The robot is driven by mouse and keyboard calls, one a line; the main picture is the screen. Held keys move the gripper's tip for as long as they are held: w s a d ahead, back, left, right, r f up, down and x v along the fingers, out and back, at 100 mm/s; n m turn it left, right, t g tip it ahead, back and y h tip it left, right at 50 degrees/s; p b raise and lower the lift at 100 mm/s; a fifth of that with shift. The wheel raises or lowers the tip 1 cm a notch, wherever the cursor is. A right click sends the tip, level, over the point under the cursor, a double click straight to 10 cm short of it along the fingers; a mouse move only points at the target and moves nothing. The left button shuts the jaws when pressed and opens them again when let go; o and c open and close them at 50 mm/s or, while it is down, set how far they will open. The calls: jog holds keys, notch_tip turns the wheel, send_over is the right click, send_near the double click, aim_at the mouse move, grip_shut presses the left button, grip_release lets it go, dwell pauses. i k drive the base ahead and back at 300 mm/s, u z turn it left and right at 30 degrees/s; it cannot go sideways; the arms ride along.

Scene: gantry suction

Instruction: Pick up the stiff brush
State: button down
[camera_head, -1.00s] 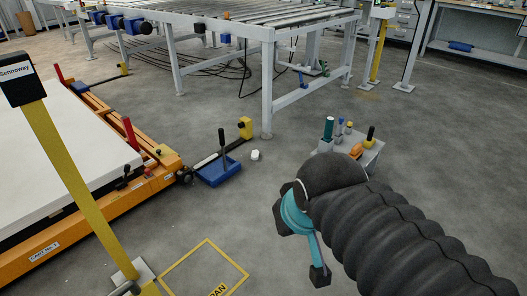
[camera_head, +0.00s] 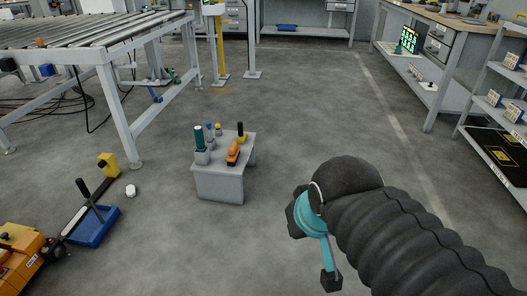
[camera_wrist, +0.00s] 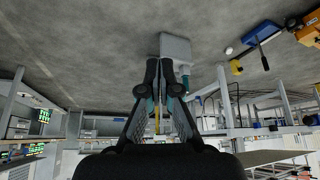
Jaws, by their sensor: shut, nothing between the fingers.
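I cannot tell for sure which item is the stiff brush. A grey stand (camera_head: 222,184) near the middle of the head view holds several small upright items and an orange piece (camera_head: 233,153) lying at its front edge. A black-topped yellow item (camera_head: 241,134) stands at its right corner. My gripper (camera_wrist: 160,72) is shut and empty in the wrist view, with the stand (camera_wrist: 176,47) beyond its tips. In the head view my arm ends to the right of the stand, clear of it.
A blue pan (camera_head: 91,227) with an upright black handle lies on the floor at left, a small white object (camera_head: 131,191) beside it. A roller conveyor (camera_head: 101,57) stands behind at left, shelves (camera_head: 497,112) at right. Floor around the stand is mostly clear.

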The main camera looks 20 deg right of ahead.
aim_at(234, 150)
jog(key=u, duration=0.55)
jog(key=i, duration=0.6)
jog(key=u, duration=0.65)
jog(key=i, duration=0.75)
jog(key=z, duration=0.7)
jog(key=i, duration=0.75)
jog(key=z, duration=0.7)
